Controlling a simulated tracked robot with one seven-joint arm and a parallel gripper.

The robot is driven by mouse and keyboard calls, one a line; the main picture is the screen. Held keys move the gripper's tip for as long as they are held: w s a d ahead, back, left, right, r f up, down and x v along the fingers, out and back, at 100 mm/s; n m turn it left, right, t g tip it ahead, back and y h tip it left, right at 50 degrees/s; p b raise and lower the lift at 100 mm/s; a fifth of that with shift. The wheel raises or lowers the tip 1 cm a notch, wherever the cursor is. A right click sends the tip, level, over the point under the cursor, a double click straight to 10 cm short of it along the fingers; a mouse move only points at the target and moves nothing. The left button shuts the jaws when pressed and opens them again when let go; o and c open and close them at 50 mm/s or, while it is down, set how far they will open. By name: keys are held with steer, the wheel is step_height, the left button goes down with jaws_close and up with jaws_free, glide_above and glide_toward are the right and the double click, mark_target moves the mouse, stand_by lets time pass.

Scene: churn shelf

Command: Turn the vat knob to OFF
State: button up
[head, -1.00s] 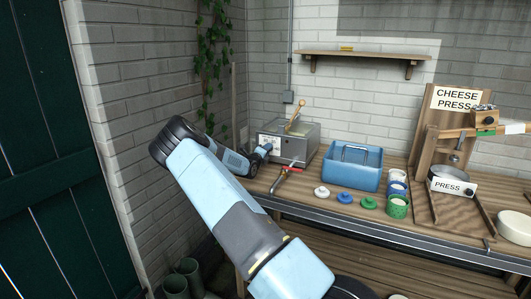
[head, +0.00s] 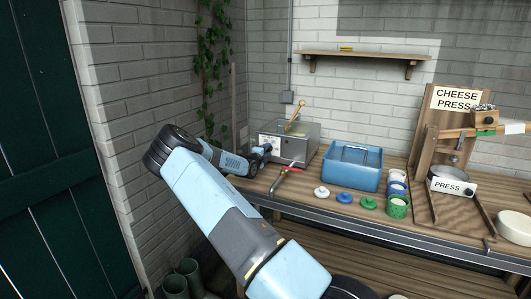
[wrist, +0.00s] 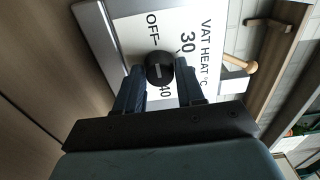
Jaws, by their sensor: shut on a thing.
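The vat (head: 308,140) is a grey metal box at the back left of the bench, with a white label panel on its front. In the wrist view the panel (wrist: 128,30) reads VAT HEAT °C, with OFF, 30 and 40 around a round black knob (wrist: 160,68). The knob has a short light mark on its face; I cannot tell for sure which label it points to. My gripper (wrist: 160,84) is shut on the knob, one finger on each side. In the head view my gripper (head: 263,151) is at the vat's front and hides the knob.
A tap with a red handle (head: 291,168) sticks out just right of my gripper. A wooden handle (head: 296,112) rises from the vat. A blue tub (head: 353,166), several coloured lids and cups, and the cheese press (head: 430,150) stand farther right.

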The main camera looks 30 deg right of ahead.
steer(key=shift+f, duration=0.1)
steer(key=o, duration=1)
steer(key=shift+o, duration=0.2)
steer(key=shift+a, duration=0.1)
steer(key=shift+s+a, duration=0.15)
steer(key=shift+a, duration=0.15)
steer(key=v, duration=1.3)
steer(key=shift+d+f, duration=0.1)
